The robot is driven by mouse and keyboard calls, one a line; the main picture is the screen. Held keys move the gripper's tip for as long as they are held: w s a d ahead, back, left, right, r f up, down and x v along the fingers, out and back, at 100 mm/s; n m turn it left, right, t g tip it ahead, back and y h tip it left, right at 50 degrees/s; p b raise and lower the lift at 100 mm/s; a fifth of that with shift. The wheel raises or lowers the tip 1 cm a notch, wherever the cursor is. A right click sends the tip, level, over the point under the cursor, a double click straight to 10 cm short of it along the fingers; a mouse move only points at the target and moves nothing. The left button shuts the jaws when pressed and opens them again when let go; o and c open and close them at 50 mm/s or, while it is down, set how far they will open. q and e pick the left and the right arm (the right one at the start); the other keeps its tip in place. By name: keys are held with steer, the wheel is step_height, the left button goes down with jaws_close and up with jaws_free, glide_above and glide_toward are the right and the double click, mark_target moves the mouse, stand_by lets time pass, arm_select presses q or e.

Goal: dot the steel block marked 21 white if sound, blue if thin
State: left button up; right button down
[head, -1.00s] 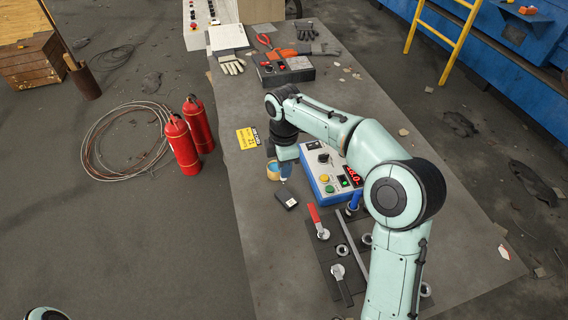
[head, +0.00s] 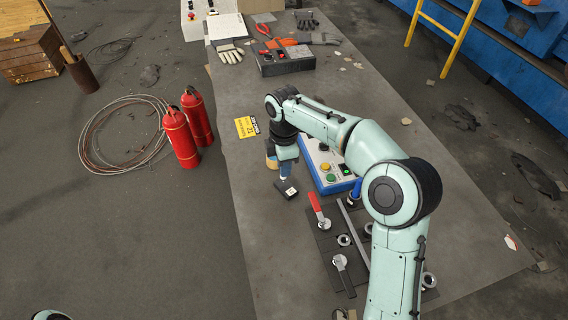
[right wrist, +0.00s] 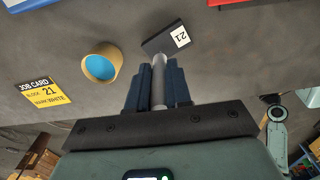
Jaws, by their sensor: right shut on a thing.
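The steel block marked 21 (head: 290,188) is a small dark block with a white 21 label. It lies on the table and shows at the top of the right wrist view (right wrist: 156,42). My right gripper (head: 284,173) is shut on a grey rod (right wrist: 159,78). The rod's tip overlaps the block's near edge in the wrist view; I cannot tell if they touch. A tan-rimmed pot of blue paint (right wrist: 103,64) stands beside it, largely hidden by the gripper in the head view. A yellow job card (right wrist: 42,92) reads block 21, mark: white. My left gripper is out of view.
A blue and white control box (head: 328,168) with a green light stands right of the gripper; my arm covers its display. A red-handled lever (head: 317,208) and metal fittings lie nearer. Two red extinguishers (head: 181,138) stand left of the table.

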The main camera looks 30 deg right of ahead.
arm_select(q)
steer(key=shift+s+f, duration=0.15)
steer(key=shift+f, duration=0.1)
arm_select(e)
steer(key=shift+f, duration=0.55)
stand_by(0.4)
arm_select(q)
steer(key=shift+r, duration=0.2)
arm_select(e)
steer(key=shift+s+f, duration=0.1)
stand_by(1.1)
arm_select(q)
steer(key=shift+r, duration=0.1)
